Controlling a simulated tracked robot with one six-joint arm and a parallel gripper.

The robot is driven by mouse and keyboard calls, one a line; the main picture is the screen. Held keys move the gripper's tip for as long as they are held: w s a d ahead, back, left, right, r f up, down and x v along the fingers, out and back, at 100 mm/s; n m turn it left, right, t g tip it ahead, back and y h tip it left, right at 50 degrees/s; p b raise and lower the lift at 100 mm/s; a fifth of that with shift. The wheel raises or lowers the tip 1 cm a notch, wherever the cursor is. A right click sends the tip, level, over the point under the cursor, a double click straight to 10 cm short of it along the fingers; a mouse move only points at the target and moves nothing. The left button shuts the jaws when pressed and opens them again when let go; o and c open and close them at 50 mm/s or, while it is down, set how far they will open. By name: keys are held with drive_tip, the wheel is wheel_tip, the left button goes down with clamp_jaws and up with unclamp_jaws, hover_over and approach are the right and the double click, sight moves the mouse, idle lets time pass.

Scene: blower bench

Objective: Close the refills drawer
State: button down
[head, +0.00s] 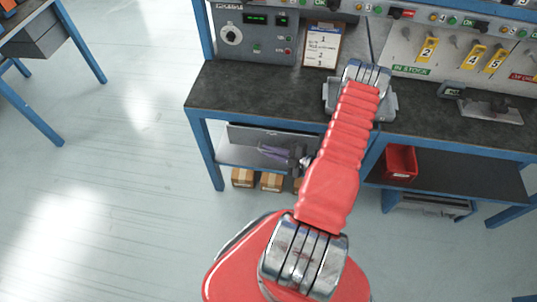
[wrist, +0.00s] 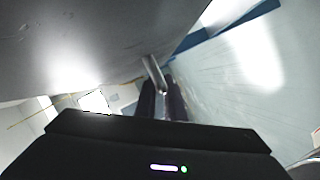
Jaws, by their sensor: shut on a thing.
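The drawer under the left part of the bench has a plain grey front (head: 250,134), which also fills the upper left of the wrist view (wrist: 80,50). No label on it can be read. A metal bar handle (wrist: 154,72) sticks out from that front. My gripper (head: 268,151) is low in front of the drawer, and its dark fingers (wrist: 160,92) are shut on the handle. My red arm hides the right end of the drawer in the head view. How far the drawer stands out is hard to tell.
The dark benchtop (head: 250,93) on its blue frame lies above. Cardboard boxes (head: 271,181) stand beneath the drawer. A red bin (head: 401,161) sits on the lower shelf to the right. The floor (head: 130,170) to the left is clear.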

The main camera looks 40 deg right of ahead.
drive_tip(key=shift+w+d+f, duration=0.1)
drive_tip(key=shift+w+d, duration=0.6)
drive_tip(key=shift+d, duration=0.25)
drive_tip(key=c, duration=2.2)
unclamp_jaws()
drive_tip(key=shift+o, duration=0.4)
drive_tip(key=v, duration=1.3)
drive_tip(key=shift+s, duration=0.3)
drive_tip(key=shift+d, duration=0.1)
